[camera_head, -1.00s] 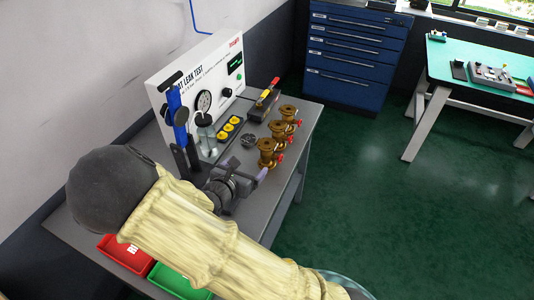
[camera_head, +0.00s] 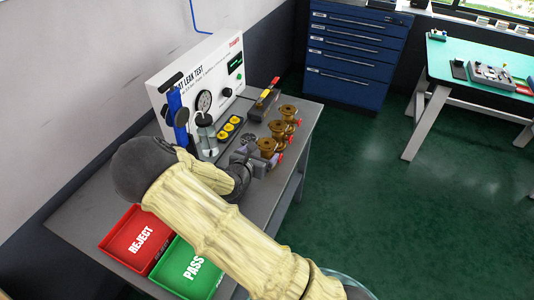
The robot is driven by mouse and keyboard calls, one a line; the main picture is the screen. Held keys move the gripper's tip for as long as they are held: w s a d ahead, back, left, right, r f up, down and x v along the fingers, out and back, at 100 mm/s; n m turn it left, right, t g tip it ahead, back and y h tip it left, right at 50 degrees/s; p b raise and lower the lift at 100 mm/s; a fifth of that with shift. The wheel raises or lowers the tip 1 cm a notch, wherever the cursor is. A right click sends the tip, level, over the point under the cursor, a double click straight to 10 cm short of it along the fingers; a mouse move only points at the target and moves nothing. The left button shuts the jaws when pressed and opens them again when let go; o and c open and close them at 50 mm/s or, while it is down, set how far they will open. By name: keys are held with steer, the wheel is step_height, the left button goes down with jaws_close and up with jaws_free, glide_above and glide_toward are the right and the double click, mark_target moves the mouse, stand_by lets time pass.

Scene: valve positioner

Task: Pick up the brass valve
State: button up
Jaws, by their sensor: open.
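Three brass valves with red handles stand in a row along the right side of the grey bench: a far one (camera_head: 288,112), a middle one (camera_head: 279,129) and a near one (camera_head: 267,147). My gripper (camera_head: 258,163) is close beside the near valve, on its near-left side. The gripper is open, with no valve seen held in it. My arm hides part of the gripper, and whether a finger touches the near valve I cannot tell.
A white leak test panel (camera_head: 190,88) stands at the bench's back with a blue clamp (camera_head: 178,118) before it. A red REJECT bin (camera_head: 138,238) and green PASS bin (camera_head: 186,270) sit at the near end.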

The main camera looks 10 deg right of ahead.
mark_target(263, 148)
steer(key=shift+x, duration=1.05)
steer(key=shift+p+x, duration=0.7)
steer(key=shift+x, duration=1.9)
steer(key=shift+a+f, duration=0.1)
steer(key=shift+a, duration=0.1)
steer(key=c, duration=1.7)
steer(key=shift+w, duration=0.1)
jaws_close()
steer(key=shift+r+b, duration=0.45)
steer(key=shift+r, duration=4.7)
